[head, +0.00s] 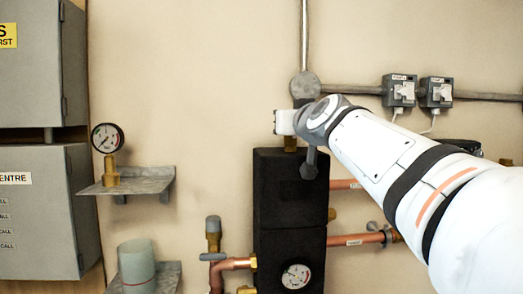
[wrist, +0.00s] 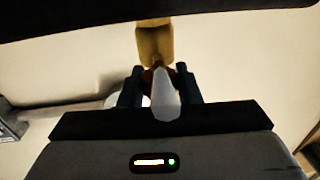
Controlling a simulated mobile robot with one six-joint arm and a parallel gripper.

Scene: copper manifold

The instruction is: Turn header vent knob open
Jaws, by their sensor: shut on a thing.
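In the wrist view, my gripper (wrist: 159,75) has its two dark fingers on either side of the header vent knob. The pale grey, tapered part of the knob (wrist: 164,97) shows between them, and my gripper is shut on it. A brass vent body (wrist: 154,42) is in line with the knob, just past the fingertips. In the head view, a bit of brass (head: 290,145) shows above the black block (head: 290,190), close to the end of my arm. My arm's end hides the knob there, and its turn angle cannot be told.
A gauge (head: 108,138) stands on a wall shelf (head: 130,186) at left, beside grey cabinets (head: 45,210). Copper pipes (head: 345,240) run right of the block, below my arm. Two switch boxes (head: 400,90) and conduit (head: 350,89) are on the wall above it.

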